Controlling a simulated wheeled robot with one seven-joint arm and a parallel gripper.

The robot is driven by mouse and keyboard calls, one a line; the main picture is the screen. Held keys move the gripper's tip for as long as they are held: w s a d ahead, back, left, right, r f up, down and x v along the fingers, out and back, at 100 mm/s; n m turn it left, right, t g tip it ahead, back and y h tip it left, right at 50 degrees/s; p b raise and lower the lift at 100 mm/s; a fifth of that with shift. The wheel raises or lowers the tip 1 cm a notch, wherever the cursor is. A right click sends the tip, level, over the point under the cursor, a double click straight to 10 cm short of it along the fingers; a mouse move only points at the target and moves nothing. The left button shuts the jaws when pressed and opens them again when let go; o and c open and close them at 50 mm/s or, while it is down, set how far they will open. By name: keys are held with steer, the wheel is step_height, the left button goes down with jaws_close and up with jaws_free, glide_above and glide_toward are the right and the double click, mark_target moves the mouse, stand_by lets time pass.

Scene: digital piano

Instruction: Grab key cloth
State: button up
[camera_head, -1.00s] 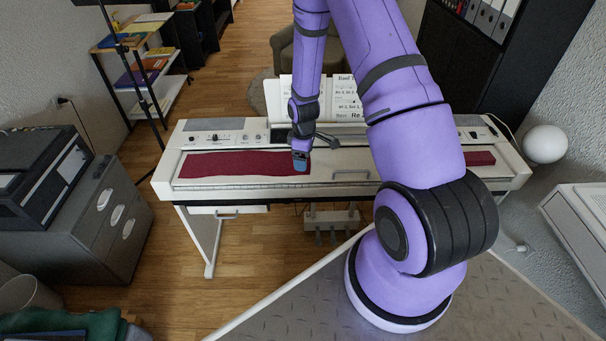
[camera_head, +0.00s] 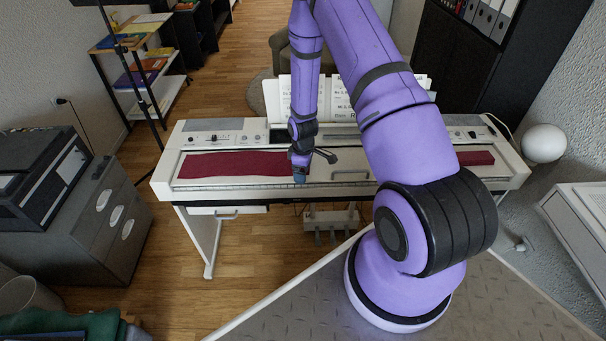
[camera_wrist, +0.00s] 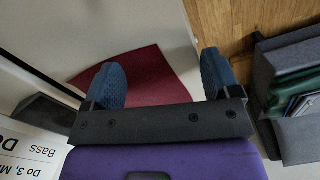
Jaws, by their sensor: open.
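The key cloth (camera_head: 235,163) is a dark red strip lying along the keys of the white digital piano (camera_head: 190,193). My gripper (camera_head: 299,177) is at the piano's front side, near the middle of the keyboard. In the wrist view my gripper (camera_wrist: 160,62) has its two blue fingers wide apart and nothing held between them. The red cloth (camera_wrist: 150,75) shows beyond and between the fingers. I cannot tell whether they touch it.
A music sheet (camera_head: 283,97) stands behind the keys, close to my forearm. A bar-shaped handle (camera_head: 350,175) is on the piano front. A white sphere (camera_head: 544,143) stands at the right end. A grey cabinet (camera_head: 100,215) is at the left.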

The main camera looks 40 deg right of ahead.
steer(key=shift+s+f, duration=0.1)
jaws_close()
stand_by(0.3)
step_height(320, 180, up, 12)
stand_by(0.6)
step_height(320, 180, up, 36)
stand_by(1.2)
